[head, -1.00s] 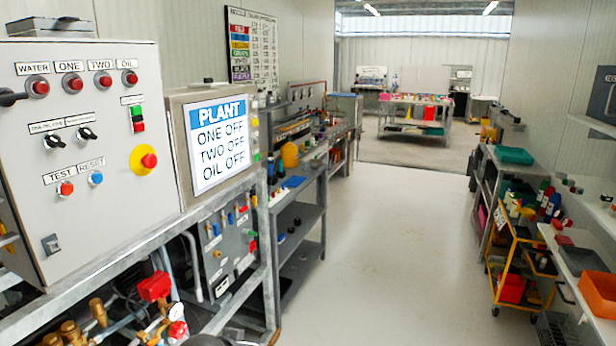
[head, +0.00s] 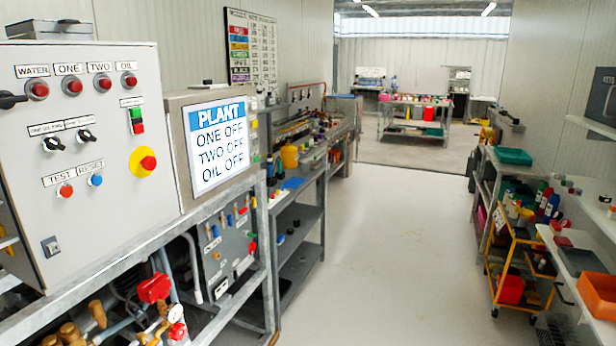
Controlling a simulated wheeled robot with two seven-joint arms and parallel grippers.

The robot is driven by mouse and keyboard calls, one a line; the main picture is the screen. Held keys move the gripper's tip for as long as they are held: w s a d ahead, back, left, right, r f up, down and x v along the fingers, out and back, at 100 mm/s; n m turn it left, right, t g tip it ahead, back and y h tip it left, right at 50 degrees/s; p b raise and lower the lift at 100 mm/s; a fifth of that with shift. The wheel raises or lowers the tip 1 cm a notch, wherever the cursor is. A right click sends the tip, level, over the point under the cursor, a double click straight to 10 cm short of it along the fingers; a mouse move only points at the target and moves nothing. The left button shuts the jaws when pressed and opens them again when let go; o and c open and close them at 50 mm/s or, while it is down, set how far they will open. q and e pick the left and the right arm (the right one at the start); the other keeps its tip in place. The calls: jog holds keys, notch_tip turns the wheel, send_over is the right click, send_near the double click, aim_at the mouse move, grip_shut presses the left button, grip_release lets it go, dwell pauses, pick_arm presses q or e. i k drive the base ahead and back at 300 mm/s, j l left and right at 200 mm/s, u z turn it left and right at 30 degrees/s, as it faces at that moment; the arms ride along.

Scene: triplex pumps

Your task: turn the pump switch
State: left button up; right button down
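A light grey control panel (head: 115,190) stands at the left in the head view. Two black rotary switches sit mid-panel under small labels: the left switch (head: 53,144) and the right switch (head: 85,136). Their label text is too small to read surely. A larger black handle (head: 10,99) sits at the panel's left edge. Red lamps (head: 72,87) labelled WATER, ONE, TWO and OIL run along the top. The plant screen (head: 219,144) reads ONE OFF, TWO OFF, OIL OFF. Neither of my grippers is in view.
A red-and-yellow stop button (head: 145,161) is on the panel. A metal frame with pipes and a red valve handle (head: 154,288) is below. Shelving and a yellow trolley (head: 518,265) line the right. The pale floor (head: 400,240) between is clear.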

aim_at(51, 144)
jog(key=z, duration=1.75)
jog(key=i+j+z, duration=0.15)
jog(key=j, duration=0.25)
jog(key=i+j+z, duration=0.1)
jog(key=j, duration=0.25)
jog(key=i+j+z, duration=0.15)
jog(key=j, duration=0.25)
jog(key=i+j+z, duration=0.1)
jog(key=j, duration=0.35)
jog(key=u, duration=3.8)
